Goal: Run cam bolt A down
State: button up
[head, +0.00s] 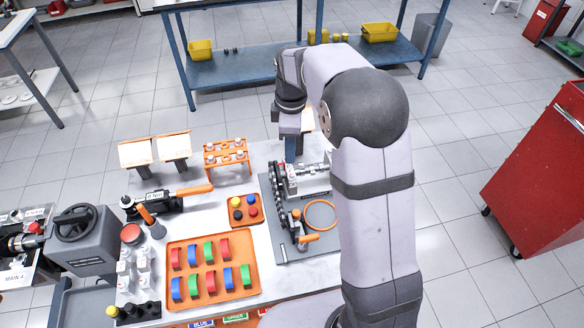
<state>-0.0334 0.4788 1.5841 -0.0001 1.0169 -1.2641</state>
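A dark timing chain (280,212) runs along the left of the plate. Cam bolt A cannot be made out; my arm covers the right side of the assembly.
An orange tray (211,296) of red, green and blue pieces sits at front left. A small orange tray (244,222) of coloured caps, an orange rack (226,163) and a torque wrench (170,197) lie left of the plate. An orange ring (320,201) lies on the plate.

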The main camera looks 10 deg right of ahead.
aim_at(292, 174)
jog(key=n, duration=0.2)
jog(key=s+n, duration=0.1)
jog(key=n, duration=0.2)
jog(key=shift+s+g, duration=0.2)
jog(key=shift+g, duration=0.2)
jog(key=shift+n, duration=1.1)
jog(key=shift+f, duration=0.1)
jog(key=shift+s+f+p, duration=0.1)
jog(key=shift+f+p, duration=1.05)
jog(key=shift+f, duration=2.45)
grip_shut()
